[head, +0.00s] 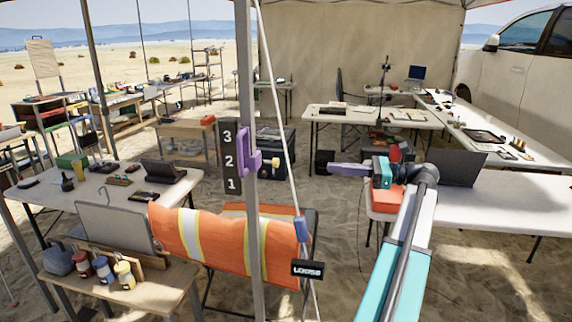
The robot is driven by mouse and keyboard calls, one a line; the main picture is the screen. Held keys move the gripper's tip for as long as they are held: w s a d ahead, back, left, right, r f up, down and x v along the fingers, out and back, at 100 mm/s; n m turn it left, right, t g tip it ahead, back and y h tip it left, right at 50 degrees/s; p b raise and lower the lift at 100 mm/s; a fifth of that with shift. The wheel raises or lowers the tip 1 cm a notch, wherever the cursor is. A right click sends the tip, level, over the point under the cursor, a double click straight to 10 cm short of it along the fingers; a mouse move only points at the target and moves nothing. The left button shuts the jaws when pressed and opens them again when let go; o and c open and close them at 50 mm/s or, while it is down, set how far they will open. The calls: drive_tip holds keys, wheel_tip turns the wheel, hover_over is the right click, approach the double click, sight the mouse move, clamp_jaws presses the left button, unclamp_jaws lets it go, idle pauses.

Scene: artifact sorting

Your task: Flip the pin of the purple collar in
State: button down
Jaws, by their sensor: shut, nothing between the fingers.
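The purple collar (243,150) sits around the grey upright pole (246,215), beside a dark plate (229,158) with the numbers 3, 2 and 1. Its body is roughly level with the 2. A small yellowish knob (276,162), which looks like the pin, sticks out on the collar's right side. My gripper (325,162) is shut and empty, pointing left toward the knob, with a visible gap between them in the picture. How far apart they are in depth I cannot tell.
A pale guy line (283,140) slants down between pole and gripper to a blue tensioner (302,229). A black tag (307,268) reading "LOOSE" hangs below. A laptop (455,168) stands on a white table (500,200) at right.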

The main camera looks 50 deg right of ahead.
sight(278, 162)
drive_tip(key=shift+w+a, duration=0.1)
drive_tip(key=shift+w, duration=0.1)
drive_tip(key=p+x, duration=0.3)
drive_tip(key=x, duration=1.1)
drive_tip(key=shift+a+r, duration=0.1)
drive_tip(key=shift+w+a+r+p, duration=0.1)
drive_tip(key=shift+w+a+p, duration=0.15)
drive_tip(key=shift+w+p, duration=0.25)
drive_tip(key=shift+w+a+p, duration=0.25)
drive_tip(key=shift+w+p, duration=0.05)
drive_tip(key=shift+w, duration=0.05)
drive_tip(key=shift+s+d, duration=0.1)
